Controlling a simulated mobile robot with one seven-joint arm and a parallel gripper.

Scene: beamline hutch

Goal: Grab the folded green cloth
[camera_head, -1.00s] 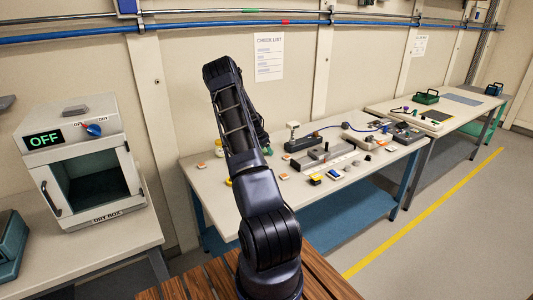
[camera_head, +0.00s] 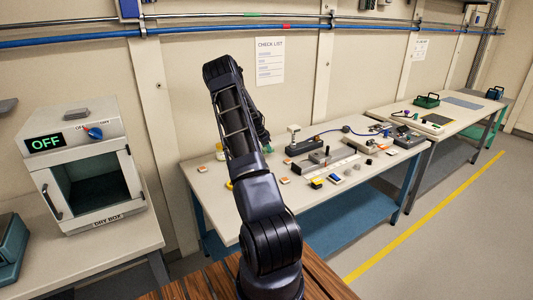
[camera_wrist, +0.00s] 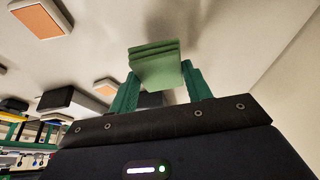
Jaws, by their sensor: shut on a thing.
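The folded green cloth (camera_wrist: 155,65) shows in the wrist view as a small stack of light green layers. It sits between the two dark green fingers of my gripper (camera_wrist: 160,86), which is shut on it. The cloth's layered end sticks out past the fingertips. In the camera_head view my arm hides most of the gripper, over the back left part of the middle table (camera_head: 222,205). How far the cloth is from the table surface is hard to tell.
The table holds a small jar (camera_head: 220,152), a dark device (camera_head: 303,145), a yellow-and-black block (camera_head: 317,183) and small orange-topped tiles (camera_head: 285,180). A dry box (camera_head: 85,165) reading OFF stands on the left bench. A farther table (camera_head: 450,112) carries a green-handled case (camera_head: 427,101).

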